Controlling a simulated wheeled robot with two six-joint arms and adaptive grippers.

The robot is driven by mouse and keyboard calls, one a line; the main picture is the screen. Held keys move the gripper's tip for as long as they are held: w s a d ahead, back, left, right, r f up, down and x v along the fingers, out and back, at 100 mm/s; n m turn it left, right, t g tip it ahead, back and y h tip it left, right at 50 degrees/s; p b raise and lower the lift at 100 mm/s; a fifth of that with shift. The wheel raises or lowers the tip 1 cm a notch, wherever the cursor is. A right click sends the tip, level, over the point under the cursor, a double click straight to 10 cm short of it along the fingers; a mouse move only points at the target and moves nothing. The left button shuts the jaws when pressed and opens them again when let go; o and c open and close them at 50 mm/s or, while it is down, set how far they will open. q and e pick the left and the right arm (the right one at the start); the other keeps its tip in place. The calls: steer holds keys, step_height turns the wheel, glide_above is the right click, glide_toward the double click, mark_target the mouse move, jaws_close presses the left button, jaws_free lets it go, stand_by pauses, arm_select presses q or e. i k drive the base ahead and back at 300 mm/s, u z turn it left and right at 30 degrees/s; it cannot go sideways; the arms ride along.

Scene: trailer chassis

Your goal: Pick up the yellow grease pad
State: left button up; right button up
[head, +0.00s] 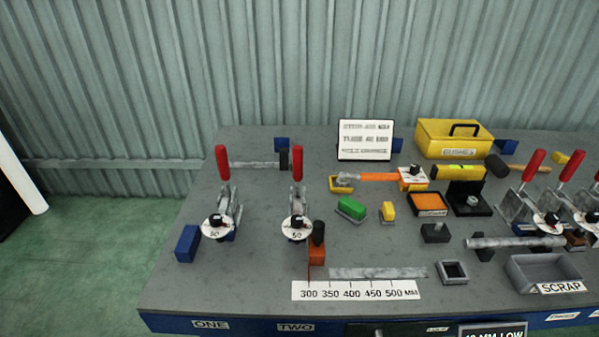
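A small yellow block (388,211) stands near the middle of the grey bench (220,290) and may be the grease pad. A flat yellow piece (341,185) lies further back, partly under a metal tool end; I cannot tell which of the two is the pad. A green block (351,207) on a grey base sits just left of the small yellow block. Neither of my grippers is in view.
Two red-handled toggle clamps (222,163) (297,163) stand on the left. An orange-filled tray (429,203), a yellow toolbox (462,138) and a grey scrap bin (543,271) are on the right. A white scale strip (357,291) lies in front.

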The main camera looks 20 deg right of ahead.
mark_target(387, 213)
steer(key=z, duration=1.25)
steer(key=k, duration=0.5)
steer(key=z, duration=2.2)
steer(key=i, duration=1.55)
steer(key=u, duration=2.2)
